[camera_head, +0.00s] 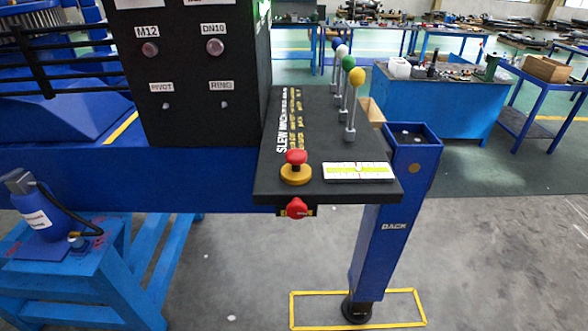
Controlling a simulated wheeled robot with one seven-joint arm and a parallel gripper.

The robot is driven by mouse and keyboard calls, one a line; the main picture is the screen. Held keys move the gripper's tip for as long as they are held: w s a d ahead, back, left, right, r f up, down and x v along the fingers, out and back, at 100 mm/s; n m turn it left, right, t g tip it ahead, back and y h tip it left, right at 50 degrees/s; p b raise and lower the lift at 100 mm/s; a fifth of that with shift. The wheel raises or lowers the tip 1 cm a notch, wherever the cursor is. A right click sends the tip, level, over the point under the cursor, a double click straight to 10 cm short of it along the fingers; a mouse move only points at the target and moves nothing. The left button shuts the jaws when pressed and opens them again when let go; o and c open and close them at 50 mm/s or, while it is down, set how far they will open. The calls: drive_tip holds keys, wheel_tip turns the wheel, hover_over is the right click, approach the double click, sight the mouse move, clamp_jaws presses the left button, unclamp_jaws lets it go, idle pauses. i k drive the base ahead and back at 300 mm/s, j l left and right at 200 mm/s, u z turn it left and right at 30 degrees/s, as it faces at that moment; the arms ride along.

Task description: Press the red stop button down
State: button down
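A red mushroom-shaped button (296,157) stands on a round yellow base (296,175) on the dark control panel (275,192), near its front edge. The red head sits above the base with a narrower red part between them. A second red knob (297,208) is on the panel's front face, just below, with a yellow-marked plate behind it. The frames do not label either one as the stop button. My gripper is not in view.
A white-and-yellow level gauge (358,172) lies right of the button. Levers with yellow (357,76), green, white and blue balls rise behind. A black labelled box (195,75) stands at left. A blue post (382,235) stands below right. The floor in front is clear.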

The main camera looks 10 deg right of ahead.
sight(296, 157)
drive_tip(key=i+l, duration=0.15)
drive_tip(key=i, duration=0.35)
drive_tip(key=i+l, duration=0.15)
drive_tip(key=i, duration=0.35)
